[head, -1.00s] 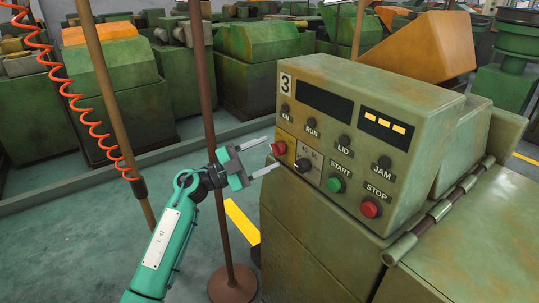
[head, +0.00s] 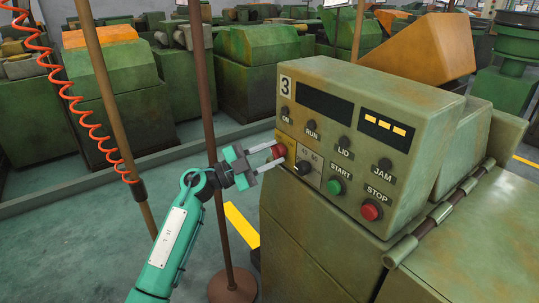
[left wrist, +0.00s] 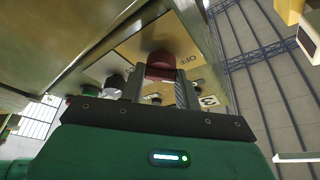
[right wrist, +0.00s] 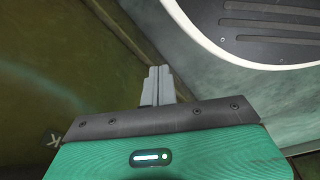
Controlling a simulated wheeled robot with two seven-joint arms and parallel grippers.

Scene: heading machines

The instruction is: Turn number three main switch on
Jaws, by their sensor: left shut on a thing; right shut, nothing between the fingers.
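The control box of machine number three (head: 335,85) carries a "3" label, several buttons and a yellow plate at its lower left. The red main switch knob (head: 278,150) sits on that yellow plate. My left gripper (head: 273,155) is shut on the red knob, one finger on each side of it. In the left wrist view the red knob (left wrist: 160,66) is between the two fingers, with "OFF" lettering on the plate beside it. My right gripper (right wrist: 158,85) is shut and empty, seen only in the right wrist view, beside a dark green surface.
A black selector knob (head: 303,168), a green start button (head: 334,186) and a red stop button (head: 371,210) are right of the switch. A brown post (head: 208,100) stands behind my left arm. A coiled red hose (head: 85,115) hangs at left.

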